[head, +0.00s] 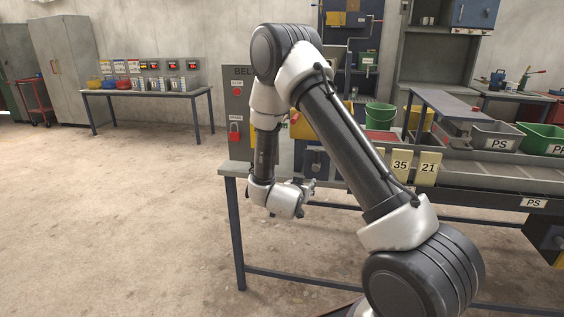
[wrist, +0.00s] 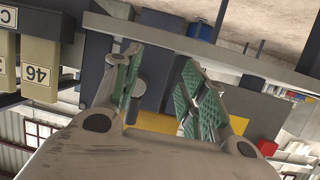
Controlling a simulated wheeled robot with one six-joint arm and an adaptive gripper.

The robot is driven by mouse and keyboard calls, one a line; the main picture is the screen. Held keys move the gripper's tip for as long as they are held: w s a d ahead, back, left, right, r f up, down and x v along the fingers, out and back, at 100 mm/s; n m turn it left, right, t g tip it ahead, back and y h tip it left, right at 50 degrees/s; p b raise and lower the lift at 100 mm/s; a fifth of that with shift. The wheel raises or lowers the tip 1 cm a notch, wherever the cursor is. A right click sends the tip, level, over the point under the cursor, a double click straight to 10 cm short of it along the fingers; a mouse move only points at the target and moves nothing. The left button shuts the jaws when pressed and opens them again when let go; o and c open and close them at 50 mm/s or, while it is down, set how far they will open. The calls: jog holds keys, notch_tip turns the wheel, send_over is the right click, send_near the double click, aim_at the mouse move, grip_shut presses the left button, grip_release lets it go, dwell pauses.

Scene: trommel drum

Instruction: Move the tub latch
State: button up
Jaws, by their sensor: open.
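My gripper (head: 308,188) is beside the left end of the workbench (head: 232,172), in front of a dark blue unit (head: 317,160). In the wrist view its two green-padded fingers (wrist: 163,92) stand apart, with nothing held between them. Beyond the fingers, dark blue surfaces (wrist: 155,68) and a yellow patch (wrist: 160,122) show. A grey rounded part (wrist: 136,88) shows right next to the left finger; I cannot tell whether they touch. I cannot pick out the tub latch with certainty. My arm hides part of the bench in the head view.
A grey panel (head: 238,92) with a red padlock stands on the bench. Green (head: 380,114) and grey tubs (head: 497,136) and number tags (head: 429,168) are to the right. The floor (head: 120,220) to the left is clear. A far table (head: 145,93) stands at the back.

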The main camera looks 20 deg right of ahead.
aim_at(315, 165)
notch_tip(315, 165, up, 7)
jog(key=d+m+t+h, duration=0.1)
jog(key=t+h, duration=0.1)
jog(key=h, duration=0.2)
jog(key=x, duration=0.7)
jog(key=shift+d+r, duration=0.4)
jog(key=shift+s, duration=0.1)
grip_shut()
